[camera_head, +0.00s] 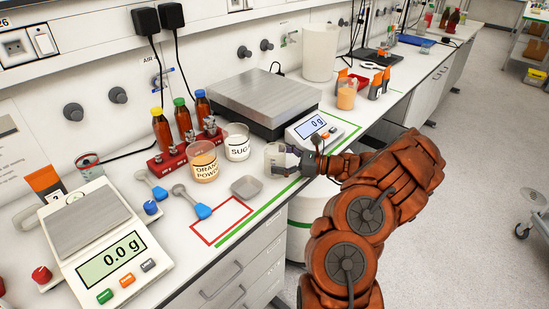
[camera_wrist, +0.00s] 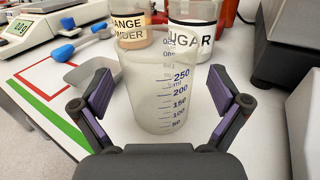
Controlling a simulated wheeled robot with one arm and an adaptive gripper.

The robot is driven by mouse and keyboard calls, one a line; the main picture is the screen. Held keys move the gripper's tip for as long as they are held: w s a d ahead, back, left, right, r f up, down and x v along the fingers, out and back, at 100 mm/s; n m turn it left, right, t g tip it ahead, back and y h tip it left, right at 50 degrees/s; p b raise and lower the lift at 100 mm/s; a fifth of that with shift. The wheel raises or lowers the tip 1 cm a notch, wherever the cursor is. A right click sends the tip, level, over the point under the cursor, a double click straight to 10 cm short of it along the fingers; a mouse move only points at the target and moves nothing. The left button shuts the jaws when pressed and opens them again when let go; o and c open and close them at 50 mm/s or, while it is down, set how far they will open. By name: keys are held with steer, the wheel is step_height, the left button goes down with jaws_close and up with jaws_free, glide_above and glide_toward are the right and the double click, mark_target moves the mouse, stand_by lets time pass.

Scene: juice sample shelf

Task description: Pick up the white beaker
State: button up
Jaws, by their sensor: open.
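The white beaker (camera_wrist: 160,95) is a translucent cup with blue volume marks. In the wrist view it stands upright on the bench, between the two open fingers of my gripper (camera_wrist: 162,108), with a visible gap on each side. In the head view the beaker (camera_head: 276,158) stands near the bench's front edge, just left of my gripper (camera_head: 297,160), whose fingers partly cover it. The beaker looks empty.
The sugar cup (camera_head: 237,147) and orange powder cup (camera_head: 203,166) stand close behind the beaker. A grey weighing dish (camera_head: 246,187) lies to its left. A large scale (camera_head: 263,100) stands behind right. A red-outlined square (camera_head: 221,221) is bare.

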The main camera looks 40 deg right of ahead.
steer(key=shift+w+a, duration=0.45)
steer(key=shift+a, duration=0.05)
steer(key=c, duration=1.3)
steer(key=shift+r, duration=0.15)
